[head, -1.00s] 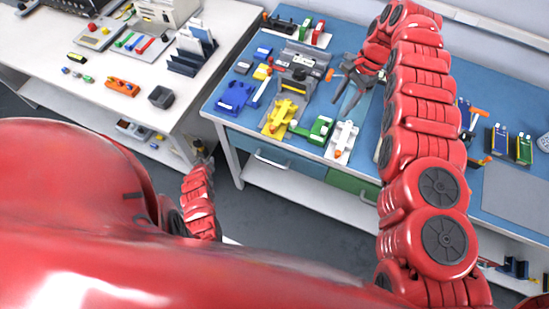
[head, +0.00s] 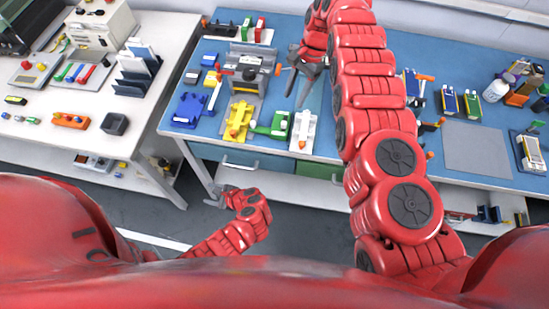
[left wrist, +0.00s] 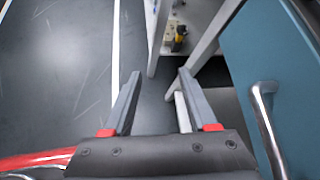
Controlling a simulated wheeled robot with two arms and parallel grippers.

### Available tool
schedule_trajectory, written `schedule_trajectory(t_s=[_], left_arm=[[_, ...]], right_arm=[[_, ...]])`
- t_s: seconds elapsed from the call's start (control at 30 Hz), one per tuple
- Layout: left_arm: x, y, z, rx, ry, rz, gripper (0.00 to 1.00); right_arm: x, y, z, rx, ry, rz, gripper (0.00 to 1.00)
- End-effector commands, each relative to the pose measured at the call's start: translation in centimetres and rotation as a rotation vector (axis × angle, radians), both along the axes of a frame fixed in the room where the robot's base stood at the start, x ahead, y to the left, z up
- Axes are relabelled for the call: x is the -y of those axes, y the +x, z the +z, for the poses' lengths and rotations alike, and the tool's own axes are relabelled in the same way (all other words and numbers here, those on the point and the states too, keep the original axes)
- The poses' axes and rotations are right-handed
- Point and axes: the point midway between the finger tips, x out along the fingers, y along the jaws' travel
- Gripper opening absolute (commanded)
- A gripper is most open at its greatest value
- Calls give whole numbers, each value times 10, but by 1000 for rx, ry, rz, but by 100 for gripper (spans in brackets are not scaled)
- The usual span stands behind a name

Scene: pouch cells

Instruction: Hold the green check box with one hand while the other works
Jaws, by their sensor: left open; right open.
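A green piece (head: 272,125) lies near the front edge of the blue-topped bench, between a yellow fixture (head: 238,120) and a white one (head: 302,130). It may be the green check box; I cannot tell for sure. My right gripper (head: 298,93) is open and empty above the bench, behind the green and white pieces. My left gripper (head: 217,197) is low in front of the bench, beside its left leg, away from the green piece. In the left wrist view, its open fingers (left wrist: 158,105) have only floor and bench legs between and beyond them.
The blue bench (head: 345,110) has drawers with handles below. A blue fixture (head: 193,110) and a grey machine (head: 250,72) stand on it. A white table (head: 60,135) stands left, across a gap.

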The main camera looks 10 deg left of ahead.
Motion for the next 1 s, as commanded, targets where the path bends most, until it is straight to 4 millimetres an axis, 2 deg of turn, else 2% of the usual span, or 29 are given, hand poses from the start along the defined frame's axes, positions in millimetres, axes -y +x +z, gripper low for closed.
schedule_trajectory(t_s=[0.17,0.3,0.4,0.5,0.6,0.77,1.0], left_arm=[[49,36,64,-12,258,-278,58],[105,57,117,26,433,-468,58],[147,62,150,66,529,-576,58],[181,61,178,107,603,-648,58],[204,57,196,136,649,-696,58],[218,54,208,157,681,-724,58],[204,77,211,161,687,-725,58]], right_arm=[[0,0,0,0,0,0,50],[0,0,0,0,0,0,50],[0,0,0,0,0,0,50],[0,0,0,0,0,0,50],[0,0,0,0,0,0,50],[0,0,0,0,0,0,50],[0,0,0,0,0,0,50]])
